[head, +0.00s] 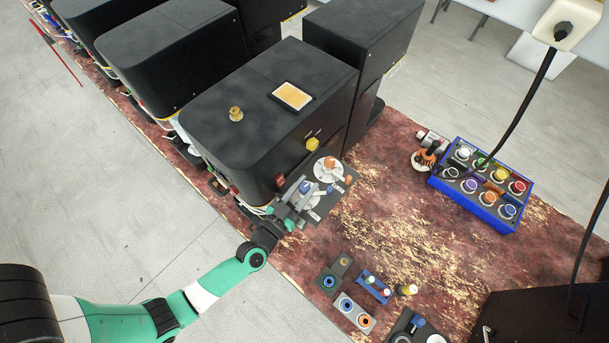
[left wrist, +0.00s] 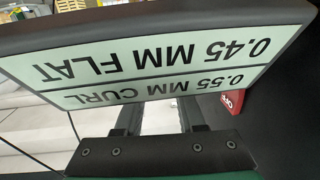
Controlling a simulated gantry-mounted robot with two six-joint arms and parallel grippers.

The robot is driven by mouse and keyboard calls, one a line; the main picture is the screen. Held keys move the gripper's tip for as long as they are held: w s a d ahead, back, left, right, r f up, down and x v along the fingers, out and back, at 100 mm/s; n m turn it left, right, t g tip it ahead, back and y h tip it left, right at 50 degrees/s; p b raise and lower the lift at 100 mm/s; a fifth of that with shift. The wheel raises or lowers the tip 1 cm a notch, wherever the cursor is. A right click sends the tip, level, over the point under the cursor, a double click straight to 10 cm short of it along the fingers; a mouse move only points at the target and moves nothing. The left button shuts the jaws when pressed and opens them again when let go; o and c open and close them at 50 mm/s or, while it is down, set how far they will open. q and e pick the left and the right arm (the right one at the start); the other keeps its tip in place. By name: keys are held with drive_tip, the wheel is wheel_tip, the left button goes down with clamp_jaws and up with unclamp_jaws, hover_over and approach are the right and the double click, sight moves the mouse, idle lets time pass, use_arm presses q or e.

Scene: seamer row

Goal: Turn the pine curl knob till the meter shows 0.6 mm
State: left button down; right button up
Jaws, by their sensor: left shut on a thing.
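My left gripper (head: 299,197) reaches in from the left at the front of a black seamer machine (head: 265,95). It is shut on a knob with a blue part (head: 305,187) on the dial plate; the fingers partly hide it. A second white dial with an orange knob (head: 327,169) sits just behind it, apart from the gripper. In the left wrist view the meter (left wrist: 160,65) appears upside down and reads 0.45 MM FLAT and 0.55 MM CURL. It hides my fingertips there. I cannot read which knob is marked pine curl. My right gripper is not in view.
A red OFF switch (left wrist: 232,101) is close beside the fingers. A blue tray (head: 476,209) of coloured knobs stands at the right. Several small parts and a holder (head: 373,287) lie at the front. The reddish bench between them is clear.

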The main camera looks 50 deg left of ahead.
use_arm(q)
drive_tip(key=shift+w+d+r+n+y+p, duration=0.1)
drive_tip(key=shift+r+n+y+p, duration=0.2)
drive_tip(key=shift+y, duration=0.25)
drive_tip(key=shift+d+r+n+y+p, duration=0.15)
drive_tip(key=shift+n+y, duration=0.15)
drive_tip(key=shift+y, duration=0.25)
drive_tip(key=shift+a+f+n+g+y, duration=0.1)
drive_tip(key=shift+f+n+g+y, duration=0.05)
drive_tip(key=shift+n+g+y, duration=0.55)
drive_tip(key=shift+a+f+n+g+y, duration=0.1)
drive_tip(key=shift+n+g+y, duration=0.35)
drive_tip(key=shift+y, duration=0.35)
drive_tip(key=c, duration=0.5)
unclamp_jaws()
drive_tip(key=shift+f, duration=0.1)
drive_tip(key=shift+s, duration=0.2)
drive_tip(key=v, duration=1.1)
drive_tip(key=shift+s+d, duration=0.2)
drive_tip(key=shift+d, duration=0.05)
